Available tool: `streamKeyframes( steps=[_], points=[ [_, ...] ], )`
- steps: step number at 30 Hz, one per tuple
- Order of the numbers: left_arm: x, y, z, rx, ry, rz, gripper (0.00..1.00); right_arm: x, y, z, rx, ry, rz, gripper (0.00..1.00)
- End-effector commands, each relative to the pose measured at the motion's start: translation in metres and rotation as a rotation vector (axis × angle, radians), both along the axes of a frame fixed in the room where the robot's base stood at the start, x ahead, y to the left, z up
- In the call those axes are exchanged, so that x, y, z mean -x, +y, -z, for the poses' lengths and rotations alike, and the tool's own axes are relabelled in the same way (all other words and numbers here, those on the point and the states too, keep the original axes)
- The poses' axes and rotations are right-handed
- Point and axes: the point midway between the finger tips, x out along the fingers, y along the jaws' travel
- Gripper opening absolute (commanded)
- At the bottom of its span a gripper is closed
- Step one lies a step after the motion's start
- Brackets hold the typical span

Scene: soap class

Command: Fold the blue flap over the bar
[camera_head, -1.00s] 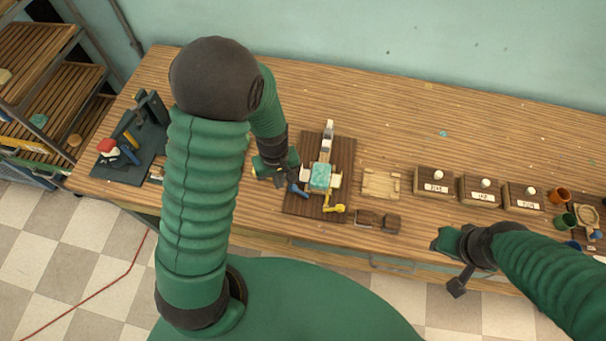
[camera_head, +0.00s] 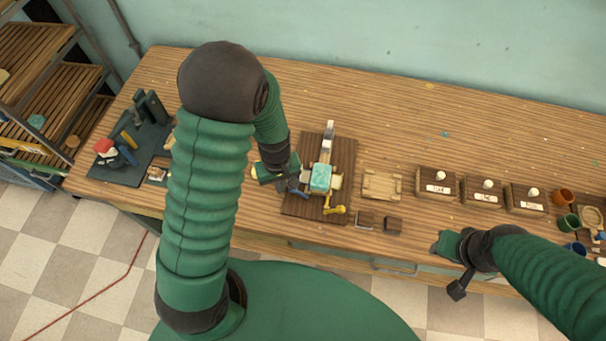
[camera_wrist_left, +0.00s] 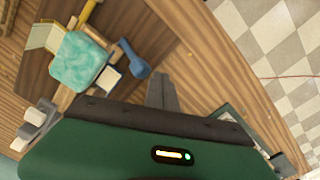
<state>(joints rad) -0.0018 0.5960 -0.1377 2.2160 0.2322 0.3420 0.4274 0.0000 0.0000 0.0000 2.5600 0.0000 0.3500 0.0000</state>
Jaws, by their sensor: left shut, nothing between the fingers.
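The teal speckled bar (camera_head: 320,177) lies on a fixture on a dark brown board (camera_head: 340,157); it also shows in the left wrist view (camera_wrist_left: 80,60). Pale flaps stand around it, one cream (camera_wrist_left: 44,37) and one white with a blue edge (camera_wrist_left: 110,80). The blue lever-like piece (camera_wrist_left: 133,59) is beside the white flap, clear of the bar's top. My left gripper (camera_head: 293,185) is shut and empty at the board's left side, close to the blue piece; its fingers show in the left wrist view (camera_wrist_left: 160,90). My right gripper (camera_head: 447,243) is at the table's front edge; its jaws are unclear.
A yellow lever (camera_head: 335,210) is at the fixture's front. A wooden tray (camera_head: 381,184), small brown blocks (camera_head: 392,225) and labelled boxes (camera_head: 437,184) stand to the right. A dark tool stand (camera_head: 130,155) is at the left. The back of the table is mostly clear.

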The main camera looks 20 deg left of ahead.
Motion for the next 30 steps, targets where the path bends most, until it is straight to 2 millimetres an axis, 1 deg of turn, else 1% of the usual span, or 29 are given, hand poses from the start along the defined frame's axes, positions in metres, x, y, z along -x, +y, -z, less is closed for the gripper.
streamKeyframes(
  steps=[17, 30],
  points=[
    [-0.002, -0.007, -0.001, 0.0, 0.0, -0.001, 0.0, 0.0, 0.0, -0.003, 0.0, 0.0, 0.0, 0.36],
    [-0.004, -0.021, -0.009, 0.001, 0.003, 0.002, 0.0, 0.0, 0.0, -0.017, 0.0, 0.0, 0.0, 0.36]
  ],
)
